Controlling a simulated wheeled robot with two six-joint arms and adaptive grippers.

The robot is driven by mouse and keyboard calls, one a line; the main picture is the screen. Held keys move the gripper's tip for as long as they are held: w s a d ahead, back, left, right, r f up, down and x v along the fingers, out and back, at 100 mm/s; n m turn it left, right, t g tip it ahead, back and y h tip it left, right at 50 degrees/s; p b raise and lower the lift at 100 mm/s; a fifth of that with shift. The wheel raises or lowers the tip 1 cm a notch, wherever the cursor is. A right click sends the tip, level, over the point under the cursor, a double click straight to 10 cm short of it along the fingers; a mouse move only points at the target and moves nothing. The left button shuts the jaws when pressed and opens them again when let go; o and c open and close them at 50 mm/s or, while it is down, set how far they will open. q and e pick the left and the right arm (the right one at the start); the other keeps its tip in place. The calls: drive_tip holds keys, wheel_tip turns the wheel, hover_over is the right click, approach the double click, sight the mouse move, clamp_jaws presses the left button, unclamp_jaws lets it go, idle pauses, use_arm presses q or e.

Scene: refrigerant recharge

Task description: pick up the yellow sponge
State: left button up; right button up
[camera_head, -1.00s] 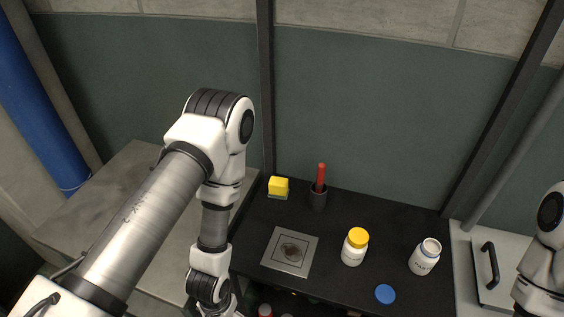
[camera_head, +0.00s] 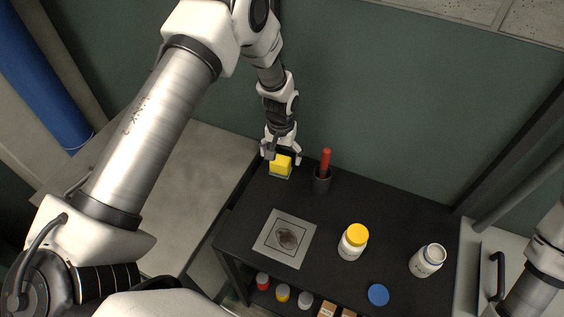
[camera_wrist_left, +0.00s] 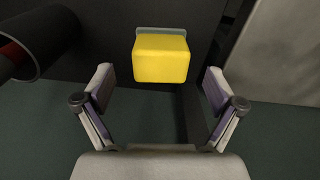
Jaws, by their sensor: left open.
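The yellow sponge (camera_head: 281,165) sits on a small greenish dish (camera_head: 279,176) at the back left corner of the black table. My left gripper (camera_head: 282,155) is just above and behind the sponge, pointing down at it. In the left wrist view the sponge (camera_wrist_left: 161,58) lies ahead of the fingertips, roughly midway between them. The left gripper (camera_wrist_left: 158,88) is open there, its fingers apart and not touching the sponge. My right arm shows at the right edge of the head view, but its gripper is out of frame.
A black cup (camera_head: 321,180) with a red-handled tool (camera_head: 325,160) stands close right of the sponge. A square metal plate (camera_head: 285,238), a yellow-capped bottle (camera_head: 353,242), an open white bottle (camera_head: 427,261) and a blue lid (camera_head: 378,295) are farther forward. A wall rises behind.

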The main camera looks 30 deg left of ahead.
sight(281, 158)
use_arm(q)
drive_tip(key=f+p, duration=0.1)
drive_tip(key=f, duration=0.3)
drive_tip(key=shift+w+f, duration=0.4)
drive_tip(key=shift+s+r, duration=0.15)
drive_tip(key=shift+s, duration=0.05)
drive_tip(key=c, duration=0.3)
drive_tip(key=shift+s, duration=0.1)
drive_tip(key=c, duration=1)
drive_tip(key=shift+c, duration=0.2)
drive_tip(key=shift+r, duration=0.2)
